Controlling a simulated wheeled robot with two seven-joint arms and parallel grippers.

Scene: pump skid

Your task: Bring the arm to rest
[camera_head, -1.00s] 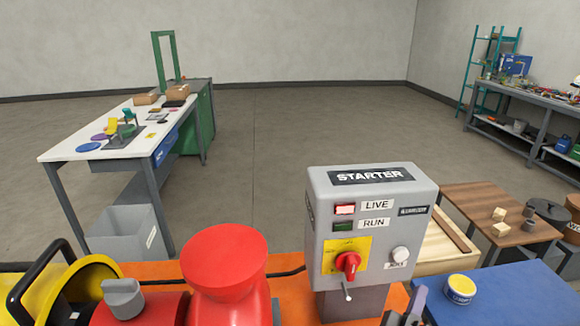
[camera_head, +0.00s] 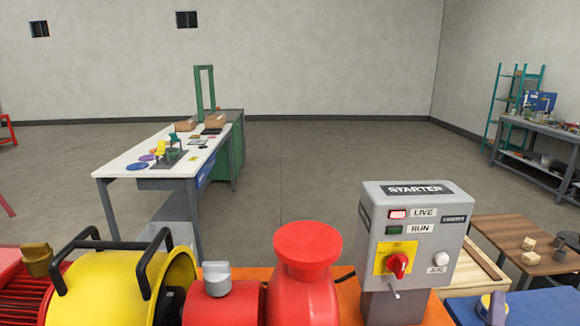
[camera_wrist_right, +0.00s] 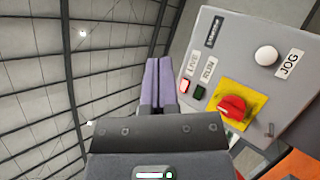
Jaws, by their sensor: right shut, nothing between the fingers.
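My right gripper (camera_head: 497,308) shows at the bottom right of the head view, only its fingertips in frame, in front of a yellow roll. In the right wrist view its two grey-purple fingers (camera_wrist_right: 158,84) lie together, shut and empty. The grey starter box (camera_head: 415,225) stands to the left of the gripper in the head view. It has a red knob (camera_head: 398,265) on a yellow plate, a bright red LIVE lamp, a dark green RUN lamp and a white JOG button. In the wrist view the starter box (camera_wrist_right: 228,50) is right of the fingers, with no visible contact. My left gripper is out of view.
The red pump part (camera_head: 306,250) and a yellow housing with black handles (camera_head: 185,270) fill the front left. A blue surface (camera_head: 540,305) lies at the lower right, with a wooden table (camera_head: 530,235) behind it. A white workbench (camera_head: 125,172) stands farther back. Open floor lies between.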

